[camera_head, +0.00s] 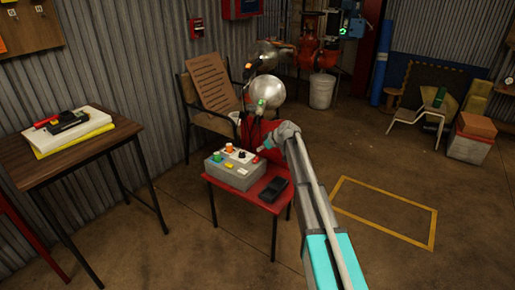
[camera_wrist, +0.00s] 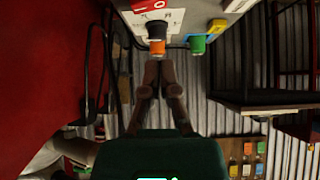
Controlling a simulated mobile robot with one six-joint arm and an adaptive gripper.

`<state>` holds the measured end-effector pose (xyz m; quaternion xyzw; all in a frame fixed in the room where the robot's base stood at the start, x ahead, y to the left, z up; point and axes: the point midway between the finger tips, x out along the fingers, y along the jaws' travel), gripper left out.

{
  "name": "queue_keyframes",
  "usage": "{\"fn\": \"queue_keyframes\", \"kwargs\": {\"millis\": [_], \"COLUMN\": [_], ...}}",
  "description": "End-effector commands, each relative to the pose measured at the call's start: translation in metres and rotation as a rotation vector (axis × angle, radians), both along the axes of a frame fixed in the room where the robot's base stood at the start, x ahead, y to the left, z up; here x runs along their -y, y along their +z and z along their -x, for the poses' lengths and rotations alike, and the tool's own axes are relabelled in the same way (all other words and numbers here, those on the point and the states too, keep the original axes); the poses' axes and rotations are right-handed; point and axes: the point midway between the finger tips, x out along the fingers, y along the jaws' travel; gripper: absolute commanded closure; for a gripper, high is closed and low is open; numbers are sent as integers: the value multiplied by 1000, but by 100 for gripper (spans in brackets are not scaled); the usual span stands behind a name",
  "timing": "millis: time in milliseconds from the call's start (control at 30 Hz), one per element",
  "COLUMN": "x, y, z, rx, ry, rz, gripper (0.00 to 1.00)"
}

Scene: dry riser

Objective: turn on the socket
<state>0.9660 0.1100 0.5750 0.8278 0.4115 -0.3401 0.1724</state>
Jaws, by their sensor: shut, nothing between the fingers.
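A grey control box (camera_head: 233,174) sits on a small red table (camera_head: 262,199) in the head view. Its top carries an orange button (camera_head: 229,147), a green button (camera_head: 217,156), a black knob, a yellow piece and a red switch (camera_head: 256,160). I see no plainly recognisable socket apart from this box. In the wrist view the box shows at the top, with the orange cap (camera_wrist: 157,47), the green cap (camera_wrist: 198,44) and a red part (camera_wrist: 150,5). My gripper (camera_wrist: 160,65) is shut and empty, its fingertips beside the orange cap; I cannot tell whether they touch.
A black device (camera_head: 274,189) lies on the red table, right of the box. A wooden table (camera_head: 60,160) with books stands at the left by the corrugated wall. A chair (camera_head: 210,120) is behind. The yellow-marked floor area (camera_head: 385,212) is clear.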

Motion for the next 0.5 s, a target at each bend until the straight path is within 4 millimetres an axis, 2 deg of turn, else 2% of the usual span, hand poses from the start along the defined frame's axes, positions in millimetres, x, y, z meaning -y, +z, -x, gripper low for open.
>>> {"fn": "queue_keyframes", "kwargs": {"millis": [33, 100, 500], "x": [4, 9, 32], "y": [9, 15, 43], "z": [4, 8, 27], "rx": [-1, -1, 1], "ry": [-1, -1, -1], "rz": [0, 0, 0], "gripper": [100, 100, 100]}}
